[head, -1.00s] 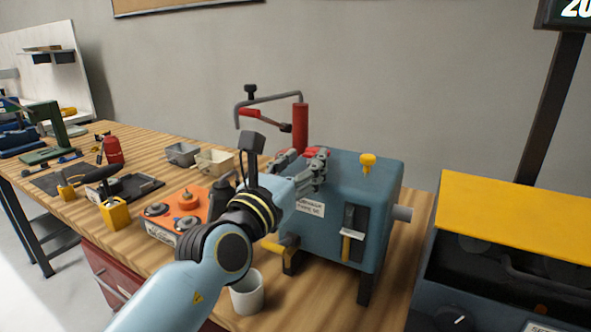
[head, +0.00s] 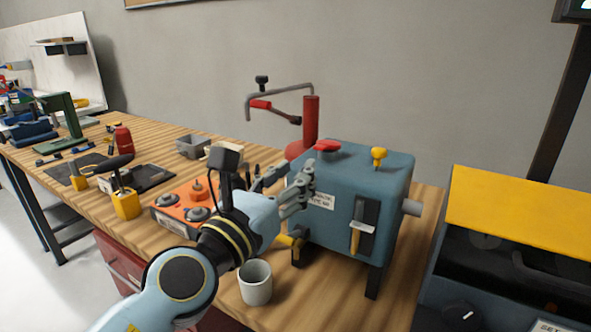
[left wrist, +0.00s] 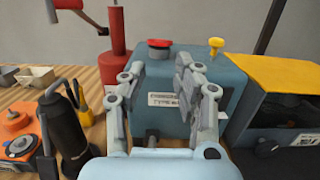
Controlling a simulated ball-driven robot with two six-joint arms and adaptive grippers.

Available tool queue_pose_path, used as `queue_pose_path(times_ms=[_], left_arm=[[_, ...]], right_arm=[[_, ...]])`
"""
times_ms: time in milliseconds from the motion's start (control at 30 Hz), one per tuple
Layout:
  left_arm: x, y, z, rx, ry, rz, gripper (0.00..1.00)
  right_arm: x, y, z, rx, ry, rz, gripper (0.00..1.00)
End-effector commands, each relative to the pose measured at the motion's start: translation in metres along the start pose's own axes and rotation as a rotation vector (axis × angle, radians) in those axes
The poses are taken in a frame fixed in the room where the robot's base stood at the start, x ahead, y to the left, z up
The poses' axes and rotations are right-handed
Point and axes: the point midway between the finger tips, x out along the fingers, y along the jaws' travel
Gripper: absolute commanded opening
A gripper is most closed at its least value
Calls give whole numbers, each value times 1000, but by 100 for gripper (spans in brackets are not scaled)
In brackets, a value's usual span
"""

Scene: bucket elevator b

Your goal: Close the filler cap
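The blue gearbox (head: 340,226) stands on short dark legs at the right end of the bench. A red cap (head: 327,146) sits on its top, near the left edge. It also shows in the left wrist view (left wrist: 160,43), with a darker part under it; I cannot tell how tightly it is seated. My left gripper (head: 287,180) is open and empty, its fingers apart in front of the gearbox's labelled face and below the cap. The wrist view shows both fingers spread (left wrist: 156,75), nothing between them. My right gripper is not in view.
A yellow knob (head: 379,154) stands on the gearbox top. A red post with a bent arm (head: 311,120) stands behind. A white cup (head: 255,283), an orange unit (head: 180,213) and a yellow-based tool (head: 126,203) are nearby. A yellow-lidded machine (head: 520,210) is at right.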

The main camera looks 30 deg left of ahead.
Motion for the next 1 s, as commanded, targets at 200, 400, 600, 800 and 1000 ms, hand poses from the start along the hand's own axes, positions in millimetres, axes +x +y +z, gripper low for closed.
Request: queue_pose_path(times_ms=[200,400,600,800,1000], left_arm=[[0,14,24,-531,-83,48,0],[-4,33,43,-1342,-185,79,0],[-6,33,46,-2141,-205,63,0],[-7,11,52,-2806,-104,5,0],[-10,-7,64,-3113,8,-70,0]], right_arm=[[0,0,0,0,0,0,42],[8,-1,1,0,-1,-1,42],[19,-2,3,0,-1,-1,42],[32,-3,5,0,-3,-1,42],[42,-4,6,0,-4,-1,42]])
